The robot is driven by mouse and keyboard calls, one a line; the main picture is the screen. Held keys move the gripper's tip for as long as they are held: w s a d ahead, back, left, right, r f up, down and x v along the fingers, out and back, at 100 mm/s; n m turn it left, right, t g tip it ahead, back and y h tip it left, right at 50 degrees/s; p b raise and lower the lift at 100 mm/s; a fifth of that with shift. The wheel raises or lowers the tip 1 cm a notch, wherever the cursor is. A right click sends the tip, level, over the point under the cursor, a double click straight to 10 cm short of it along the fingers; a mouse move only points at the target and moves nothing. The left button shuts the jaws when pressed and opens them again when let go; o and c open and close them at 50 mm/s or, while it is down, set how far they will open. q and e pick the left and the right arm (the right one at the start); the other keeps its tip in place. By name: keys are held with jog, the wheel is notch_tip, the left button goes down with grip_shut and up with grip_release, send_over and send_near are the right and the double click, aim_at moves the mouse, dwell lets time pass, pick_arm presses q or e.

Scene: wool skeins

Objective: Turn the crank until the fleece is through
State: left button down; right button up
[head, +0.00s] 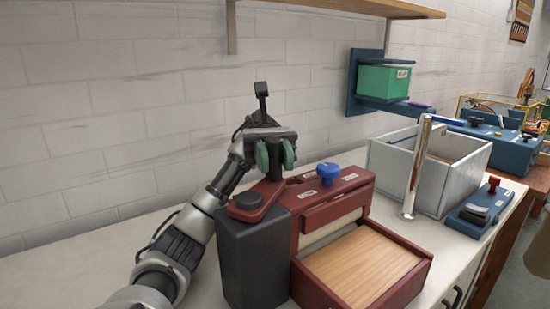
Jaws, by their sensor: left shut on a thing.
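A dark red machine (350,188) stands on the counter with a blue knob (328,172) on its top. On its left side is a black box (252,262) with a red crank arm (262,203) lying flat on top around a dark hub. My left gripper (275,156) is over the crank's far end, its green pads closed on the upright crank handle (275,170), which is mostly hidden between them. A pale cream band (332,230) shows in the machine's front opening; I cannot tell whether it is roller or fleece. A bare wooden tray (362,262) lies before it. My right gripper is out of view.
A shiny metal post (414,170) stands right of the machine, before an open grey box (462,172). A small blue device with a red knob (490,188) sits farther right. A green bin (384,81) rests on a blue wall shelf. The counter at left is clear.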

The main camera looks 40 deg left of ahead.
pick_arm(q)
jog(key=c, duration=0.8)
grip_release()
jog(key=shift+r, duration=0.1)
